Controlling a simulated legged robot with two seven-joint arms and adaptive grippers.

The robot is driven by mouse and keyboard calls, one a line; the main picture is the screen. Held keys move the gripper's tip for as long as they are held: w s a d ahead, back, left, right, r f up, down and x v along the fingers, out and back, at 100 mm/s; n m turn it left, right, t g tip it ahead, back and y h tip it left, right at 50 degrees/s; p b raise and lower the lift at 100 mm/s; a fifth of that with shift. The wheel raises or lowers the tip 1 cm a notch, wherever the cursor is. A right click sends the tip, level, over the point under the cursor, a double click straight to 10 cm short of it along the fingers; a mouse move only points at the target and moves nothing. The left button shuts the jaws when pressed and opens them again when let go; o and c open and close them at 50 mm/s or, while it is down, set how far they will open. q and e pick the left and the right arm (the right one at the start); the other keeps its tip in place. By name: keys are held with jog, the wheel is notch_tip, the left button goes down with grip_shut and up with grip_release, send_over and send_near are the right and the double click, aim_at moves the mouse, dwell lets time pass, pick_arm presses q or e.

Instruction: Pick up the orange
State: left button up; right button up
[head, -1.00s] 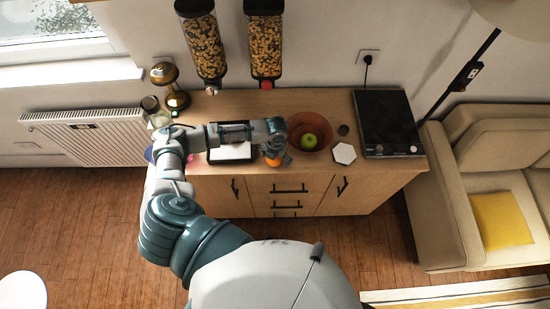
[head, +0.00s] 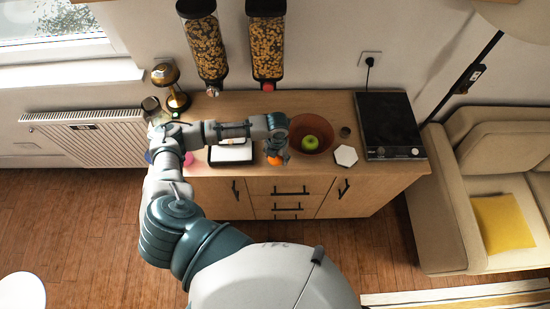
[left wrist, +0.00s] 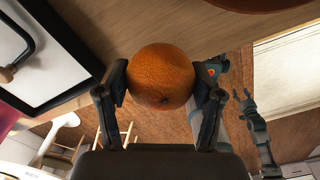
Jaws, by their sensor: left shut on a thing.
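The orange (left wrist: 161,78) is a round, textured fruit between the two fingers of my left gripper (left wrist: 160,98) in the left wrist view. Both fingers press on its sides, so the gripper is shut on it. In the head view the orange (head: 275,161) shows only partly, under my left gripper (head: 277,150) near the counter's front edge. The gripper hides the rest of it. In the left wrist view my right gripper (left wrist: 243,97) hangs at the right, away from the orange, with its small fingers apart and nothing between them.
A brown bowl (head: 324,145) with a green apple (head: 310,142) stands just right of my left gripper. A white hexagonal piece (head: 346,156) and a black hob (head: 388,120) are farther right. A black-framed tray (head: 231,153) lies left. Two cereal dispensers (head: 206,50) hang above the wooden counter (head: 300,100).

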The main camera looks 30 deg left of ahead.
pick_arm(q)
jog(key=s+d+r+b, duration=0.1)
jog(key=s+d, duration=0.7)
jog(key=d, duration=0.4)
jog(key=w+a+r+p, duration=0.1)
jog(key=w+a+r, duration=0.1)
jog(key=w, duration=0.5)
jog(key=w+a+r+p, duration=0.2)
jog(key=w, duration=0.4)
jog(key=w+a+r+p, duration=0.1)
jog(key=w+a+r, duration=0.1)
jog(key=w, duration=0.5)
jog(key=shift+w+r+p, duration=0.3)
jog(key=shift+w, duration=0.05)
jog(key=w+a+f+b, duration=0.1)
jog(key=w+a+b, duration=0.1)
jog(key=w+b, duration=0.3)
jog(key=shift+w+a, duration=0.15)
jog(key=shift+w, duration=0.8)
jog(key=shift+f, duration=0.1)
